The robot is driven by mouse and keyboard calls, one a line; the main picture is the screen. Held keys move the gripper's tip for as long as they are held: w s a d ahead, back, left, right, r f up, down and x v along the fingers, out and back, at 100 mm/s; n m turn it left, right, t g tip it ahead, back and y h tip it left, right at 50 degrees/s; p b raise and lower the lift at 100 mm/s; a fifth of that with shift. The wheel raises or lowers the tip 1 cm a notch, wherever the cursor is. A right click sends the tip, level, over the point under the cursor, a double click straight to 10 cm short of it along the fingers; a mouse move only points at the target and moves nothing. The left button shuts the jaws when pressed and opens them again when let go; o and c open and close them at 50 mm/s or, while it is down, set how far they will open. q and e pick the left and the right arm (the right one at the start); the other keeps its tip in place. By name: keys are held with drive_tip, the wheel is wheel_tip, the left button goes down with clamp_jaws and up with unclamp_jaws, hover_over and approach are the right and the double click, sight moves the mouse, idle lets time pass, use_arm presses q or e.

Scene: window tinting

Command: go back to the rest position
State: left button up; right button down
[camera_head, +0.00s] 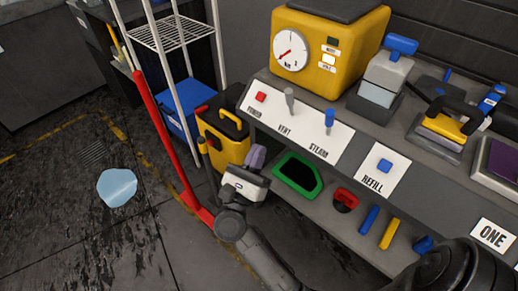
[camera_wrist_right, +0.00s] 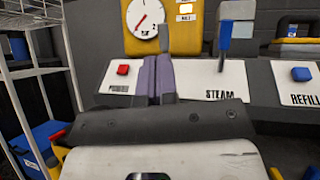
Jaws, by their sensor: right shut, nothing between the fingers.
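My right gripper (camera_head: 257,156) has purple fingers and a white and dark body. It is in front of the left end of the grey workbench, near the yellow bucket-like container, and is shut and empty. In the right wrist view its purple fingers (camera_wrist_right: 155,78) are together, pointing up in front of the panel between the red button and the STEAM label. My left gripper is not in view.
The bench carries a yellow machine with a dial (camera_head: 325,50), a white switch panel (camera_head: 300,130) and an iron-like tool (camera_head: 440,130). A lower shelf holds a green tray (camera_head: 297,176). A wire rack (camera_head: 160,35) and red pole (camera_head: 165,140) stand left. A puddle (camera_head: 117,187) lies on the floor.

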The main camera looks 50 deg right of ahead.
drive_tip(key=shift+a+f, duration=0.1)
drive_tip(key=shift+a, duration=0.25)
drive_tip(key=shift+d, duration=0.1)
drive_tip(key=shift+t, duration=0.3)
